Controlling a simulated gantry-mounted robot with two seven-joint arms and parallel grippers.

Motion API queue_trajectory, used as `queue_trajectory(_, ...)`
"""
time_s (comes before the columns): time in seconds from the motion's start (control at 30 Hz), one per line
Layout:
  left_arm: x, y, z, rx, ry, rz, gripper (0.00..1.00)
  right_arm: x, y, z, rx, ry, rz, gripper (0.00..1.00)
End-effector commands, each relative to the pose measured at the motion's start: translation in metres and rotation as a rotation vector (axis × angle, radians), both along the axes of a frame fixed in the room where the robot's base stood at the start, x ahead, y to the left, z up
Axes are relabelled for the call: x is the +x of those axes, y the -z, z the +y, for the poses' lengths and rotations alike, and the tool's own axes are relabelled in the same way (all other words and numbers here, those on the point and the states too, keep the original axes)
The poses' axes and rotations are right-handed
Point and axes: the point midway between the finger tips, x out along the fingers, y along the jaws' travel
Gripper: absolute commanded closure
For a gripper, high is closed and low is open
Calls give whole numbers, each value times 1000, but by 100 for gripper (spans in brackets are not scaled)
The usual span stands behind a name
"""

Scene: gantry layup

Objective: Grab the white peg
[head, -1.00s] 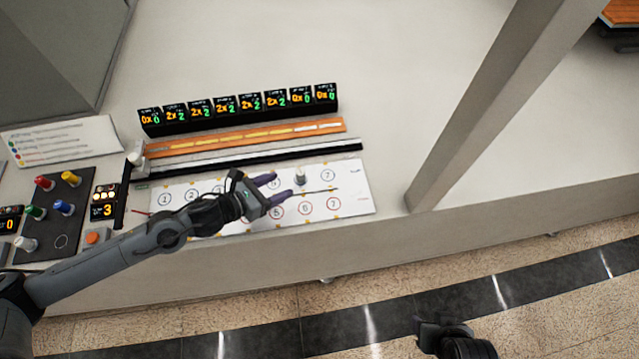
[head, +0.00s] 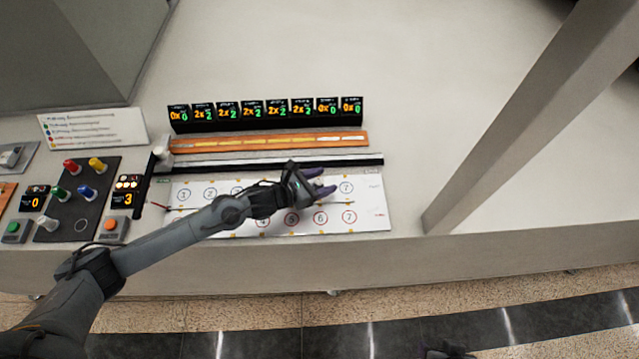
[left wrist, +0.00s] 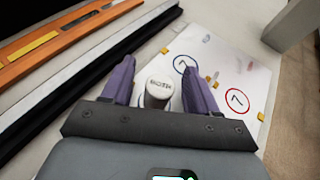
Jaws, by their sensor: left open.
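A whitish-grey peg (left wrist: 159,88) with dark lettering on its top stands between my left gripper's two purple fingers in the left wrist view. I see a gap on both sides of it. Another white peg (head: 48,222) is on the dark panel (head: 68,196) at the left. Only a dark bit of my right gripper (head: 445,351) shows at the bottom edge, and its jaws cannot be made out.
Red, yellow, green and blue pegs share the dark panel. Behind the board run a black-and-white rail (head: 290,162) and an orange strip (head: 270,142), then a row of small displays (head: 265,112). A grey post (head: 500,120) rises at the right. The table behind the displays is clear.

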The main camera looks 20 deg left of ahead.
Motion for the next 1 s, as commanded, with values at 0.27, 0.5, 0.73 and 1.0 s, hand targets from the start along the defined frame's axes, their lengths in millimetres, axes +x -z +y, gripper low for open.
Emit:
queue_trajectory(0.27,10,5,-7,1,0,-1,41,0,0,1,5,4,1,46)
queue_trajectory(0.5,9,5,-6,1,0,-1,58,0,0,3,11,7,2,46)
queue_trajectory(0.73,9,5,-6,0,0,0,93,0,0,3,11,7,2,46)
queue_trajectory(1.0,9,4,-6,1,0,-1,97,0,0,3,10,6,2,46)
